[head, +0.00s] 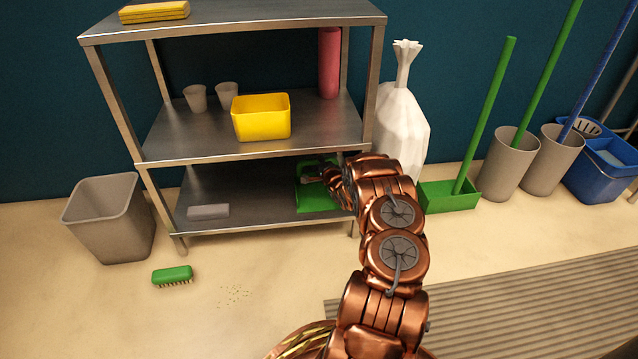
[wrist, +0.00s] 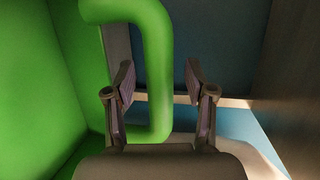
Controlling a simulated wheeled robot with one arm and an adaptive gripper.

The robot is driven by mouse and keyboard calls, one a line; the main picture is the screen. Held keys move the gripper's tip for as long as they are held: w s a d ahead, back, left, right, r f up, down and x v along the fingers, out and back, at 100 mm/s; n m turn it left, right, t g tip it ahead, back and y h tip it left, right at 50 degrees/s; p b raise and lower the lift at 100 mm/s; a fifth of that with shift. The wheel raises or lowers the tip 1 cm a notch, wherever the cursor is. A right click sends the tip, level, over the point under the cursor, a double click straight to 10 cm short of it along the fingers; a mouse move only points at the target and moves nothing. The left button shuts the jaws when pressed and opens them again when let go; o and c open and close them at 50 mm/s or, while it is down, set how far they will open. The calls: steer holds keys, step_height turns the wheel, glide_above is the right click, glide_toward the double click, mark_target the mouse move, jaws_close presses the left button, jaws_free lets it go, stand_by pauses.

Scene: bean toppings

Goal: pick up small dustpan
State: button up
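The small green dustpan (head: 317,200) lies on the right part of the shelf unit's bottom shelf. My arm and gripper partly hide it in the head view. In the wrist view its green body (wrist: 40,90) fills the left side, and its thick looped handle (wrist: 156,55) runs down the middle. My gripper (wrist: 159,78) is open, with one finger on each side of the handle's upright bar. Gaps show between the bar and both fingers. In the head view my gripper (head: 325,180) is at the dustpan's handle end, inside the bottom shelf space.
The metal shelf unit (head: 170,150) has a middle shelf above and a post beside my arm. A grey block (head: 208,211) lies on the bottom shelf. A white bag (head: 402,125) and long-handled green dustpan (head: 450,197) stand right. A green brush (head: 172,275) and specks (head: 234,296) lie on the floor.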

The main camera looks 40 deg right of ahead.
jaws_close()
stand_by(0.7)
